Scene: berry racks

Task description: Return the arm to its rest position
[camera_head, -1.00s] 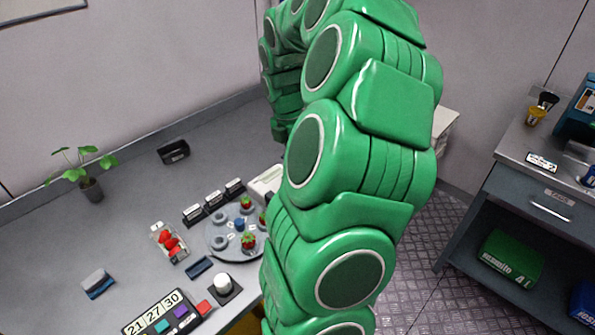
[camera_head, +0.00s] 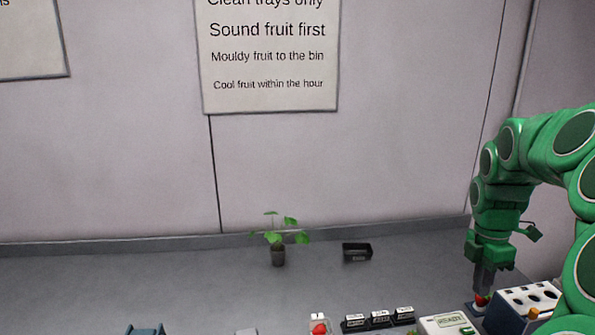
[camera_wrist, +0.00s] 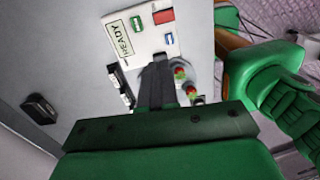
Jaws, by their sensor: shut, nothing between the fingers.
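My green arm (camera_head: 520,150) is bent at the right of the head view, with its gripper (camera_head: 482,292) pointing down. In the wrist view the gripper's dark fingers (camera_wrist: 158,72) lie together, with nothing seen between them. A red strawberry (camera_head: 481,301) shows by the fingertips in the head view; I cannot tell whether they touch. In the wrist view the fingers overlap a white panel marked READY (camera_wrist: 150,40), and strawberries (camera_wrist: 181,73) lie just right of them.
A potted plant (camera_head: 278,255) and a small black box (camera_head: 357,252) stand at the back of the grey counter (camera_head: 170,285). A white-topped holed block (camera_head: 528,298) stands beside my arm.

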